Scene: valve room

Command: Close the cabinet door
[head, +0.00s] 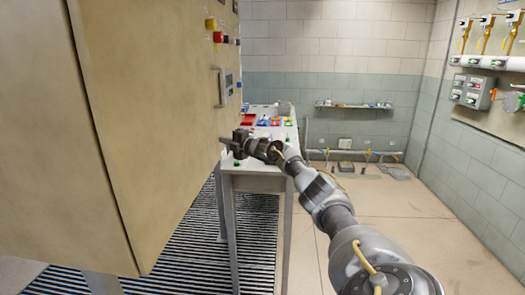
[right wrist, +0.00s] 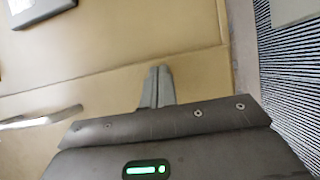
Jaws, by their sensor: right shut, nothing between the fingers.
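The tan cabinet (head: 40,150) fills the left of the head view. Its front panel (head: 150,130) runs away from me, with buttons and a small display unit on it. My right gripper (head: 232,145) is at the far lower edge of this panel, its fingers pointing left toward it. In the right wrist view the shut, empty fingers (right wrist: 157,88) lie in front of a tan surface (right wrist: 120,65) crossed by a seam. I cannot tell whether they touch it, or how far the door stands open. A silver bar-like piece (right wrist: 40,121) shows at the left there. My left gripper is out of view.
A grey table (head: 256,180) with small coloured items stands beyond the cabinet, under my right forearm. Striped floor grating (head: 185,240) lies below. A wall shelf (head: 352,106) is at the back, and pipes with valves (head: 485,62) are on the right wall. The right floor is clear.

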